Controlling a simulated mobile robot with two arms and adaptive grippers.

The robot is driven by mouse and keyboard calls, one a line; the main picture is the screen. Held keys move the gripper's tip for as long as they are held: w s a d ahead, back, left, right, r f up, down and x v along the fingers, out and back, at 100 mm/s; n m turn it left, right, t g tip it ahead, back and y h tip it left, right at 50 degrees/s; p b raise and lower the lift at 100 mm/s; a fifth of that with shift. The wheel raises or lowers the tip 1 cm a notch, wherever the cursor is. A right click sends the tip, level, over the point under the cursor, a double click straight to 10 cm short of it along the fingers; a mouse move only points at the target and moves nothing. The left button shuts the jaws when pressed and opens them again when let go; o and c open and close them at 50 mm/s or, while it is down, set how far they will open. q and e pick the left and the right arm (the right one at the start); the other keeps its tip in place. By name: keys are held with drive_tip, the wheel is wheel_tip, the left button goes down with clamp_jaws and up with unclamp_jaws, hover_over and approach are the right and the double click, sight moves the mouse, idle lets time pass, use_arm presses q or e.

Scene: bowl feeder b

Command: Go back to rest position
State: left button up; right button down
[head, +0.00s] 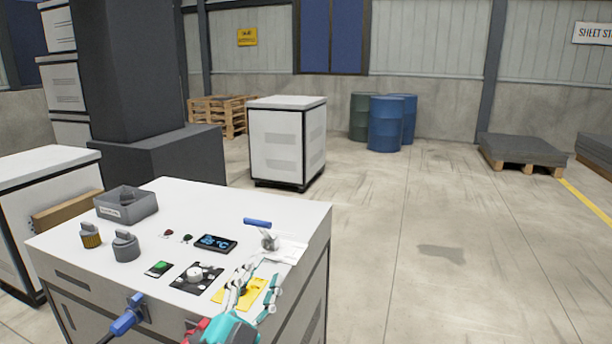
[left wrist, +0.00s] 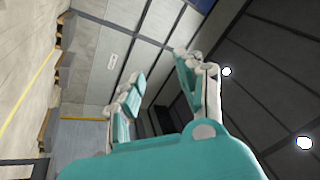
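My left gripper (head: 258,280) is teal and grey and comes in at the bottom of the head view. It appears in front of the right front part of the white control cabinet's top (head: 170,240), overlapping a yellow plate (head: 262,292). Its fingers stand apart with nothing visible between them. In the left wrist view the left gripper (left wrist: 158,70) also shows its two fingers spread, with wall and floor behind. My right gripper is not in view.
The cabinet top carries a grey bin (head: 127,208), knobs, a display (head: 215,243) and a blue-handled lever (head: 258,223). A blue plug-like part (head: 128,318) is on its front. Another white cabinet (head: 278,145) and blue barrels (head: 386,125) stand behind.

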use_arm(q)
drive_tip(key=s+a+f+n+g+y, duration=0.3)
drive_tip(key=f, duration=0.4)
drive_tip(key=s+a+f+n+g+y, duration=0.2)
drive_tip(key=s+a+f+n+g, duration=0.15)
drive_tip(key=f, duration=0.45)
drive_tip(key=s+a+f+n+g+y, duration=0.2)
drive_tip(key=a+f+n+y, duration=0.15)
drive_tip(key=f, duration=0.35)
drive_tip(key=s+a+f+n+g, duration=0.15)
drive_tip(key=s+f+g, duration=0.35)
drive_tip(key=s, duration=0.5)
drive_tip(key=s+a+f+g, duration=0.2)
drive_tip(key=s+f+g, duration=0.3)
drive_tip(key=s, duration=0.5)
drive_tip(key=s+d+f+p+x, duration=0.1)
drive_tip(key=s+x, duration=0.2)
drive_tip(key=x, duration=1)
drive_tip(key=s+p+x, duration=0.1)
drive_tip(key=s+x, duration=0.1)
drive_tip(key=x, duration=1)
drive_tip(key=s+a+f+g+p, duration=0.1)
drive_tip(key=s+a+f, duration=0.1)
drive_tip(key=s+f, duration=1.2)
drive_tip(key=s, duration=0.3)
drive_tip(key=shift+a+f, duration=0.2)
drive_tip(key=shift+f, duration=0.1)
drive_tip(key=shift+m+h, duration=0.25)
